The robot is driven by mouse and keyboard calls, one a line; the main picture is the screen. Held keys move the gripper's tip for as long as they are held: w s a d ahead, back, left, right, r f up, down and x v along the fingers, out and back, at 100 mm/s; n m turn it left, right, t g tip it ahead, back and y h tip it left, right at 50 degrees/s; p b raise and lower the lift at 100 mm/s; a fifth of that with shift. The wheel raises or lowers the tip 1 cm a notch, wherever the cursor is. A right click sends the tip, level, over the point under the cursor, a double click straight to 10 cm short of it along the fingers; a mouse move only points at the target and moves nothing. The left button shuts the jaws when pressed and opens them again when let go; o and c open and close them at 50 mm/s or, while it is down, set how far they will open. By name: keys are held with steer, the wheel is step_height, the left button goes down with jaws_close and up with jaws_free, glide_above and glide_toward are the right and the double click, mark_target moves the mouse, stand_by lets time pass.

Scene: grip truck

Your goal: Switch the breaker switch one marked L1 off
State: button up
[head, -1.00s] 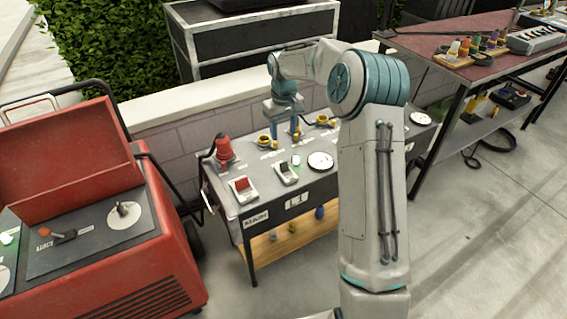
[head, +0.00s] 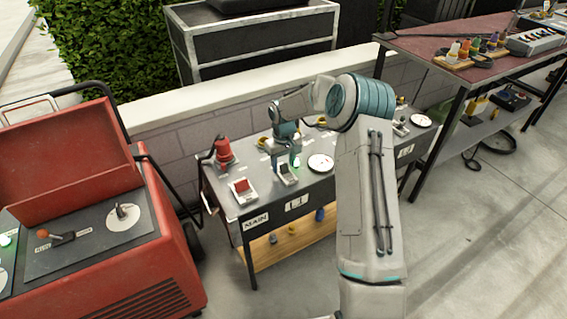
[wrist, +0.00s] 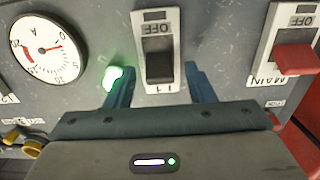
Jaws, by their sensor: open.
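The L1 breaker switch (wrist: 160,62) has a dark rocker in a light frame, with OFF and L1 printed at its two ends. It also shows on the panel table in the head view (head: 287,179), partly behind my gripper. My gripper (wrist: 160,70) is open and empty. In the wrist view its two fingers lie either side of the L1 end of the switch. In the head view my gripper (head: 284,162) is just above and behind the switch. I cannot tell whether the fingers touch the panel.
A red MAIN switch (wrist: 295,60) sits beside L1, also in the head view (head: 242,190). A lit green lamp (wrist: 113,77) and a round gauge (wrist: 47,48) lie on the other side. A red beacon (head: 223,152) stands on the table. A red generator (head: 95,235) is at left.

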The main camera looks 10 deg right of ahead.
steer(key=c, duration=1)
